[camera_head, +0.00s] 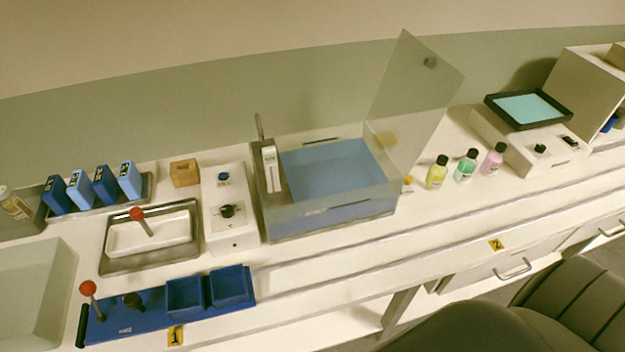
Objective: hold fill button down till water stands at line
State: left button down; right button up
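A clear-walled tank (272,218) with blue water (330,168) stands at mid-counter, its clear lid (415,95) raised. Short dark marks show on its back and front walls; I cannot tell exactly how the water stands against them. A white control box (232,236) is just left of the tank. It carries a small blue button (223,178) and a black knob (228,211); I cannot read which one is the fill button. A white gauge-like piece (271,168) sits at the tank's left inner side. Neither of my grippers is in view.
Left are a tray with a red-knobbed lever (137,214), blue boxes (104,184), a blue rack (140,318) and a sink (30,290). Bottles (437,172) and a white unit with a dark tray (528,108) stand right. A dark chair (570,300) is at the lower right.

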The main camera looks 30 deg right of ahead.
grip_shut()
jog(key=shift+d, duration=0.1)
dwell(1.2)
